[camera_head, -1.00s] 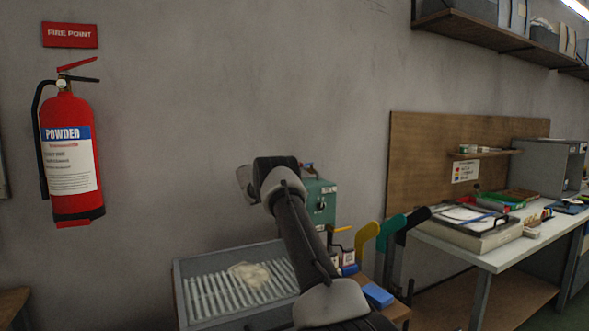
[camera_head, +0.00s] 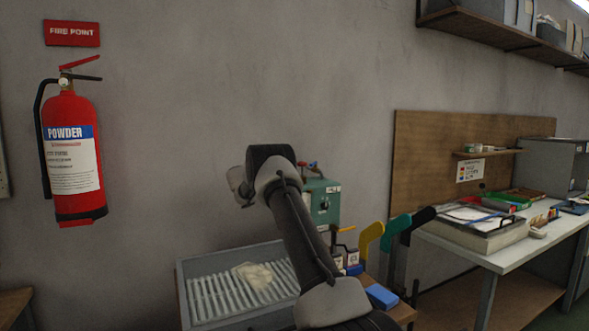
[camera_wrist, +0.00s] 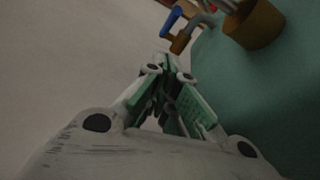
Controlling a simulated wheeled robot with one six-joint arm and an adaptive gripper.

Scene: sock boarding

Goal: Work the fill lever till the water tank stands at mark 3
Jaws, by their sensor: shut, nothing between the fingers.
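The teal box (camera_head: 324,200) stands behind my arm in the head view, with small red and blue parts (camera_head: 309,166) on its top. In the wrist view the teal surface (camera_wrist: 245,85) fills the right side. A blue-ended handle (camera_wrist: 171,19) and a brown cylindrical fitting (camera_wrist: 254,25) with a grey bent pipe show at the top there. I cannot tell for sure which part is the fill lever. My gripper (camera_wrist: 172,68) is shut and empty, its tips apart from the handle. The water tank's level and marks cannot be made out.
A grey tray (camera_head: 190,313) with slats and a pale cloth (camera_head: 253,275) lies below my arm. Yellow (camera_head: 369,236), green and black curved shapes and a blue block (camera_head: 381,296) stand to the right. A cluttered workbench (camera_head: 490,258) is further right. A fire extinguisher (camera_head: 72,155) hangs left.

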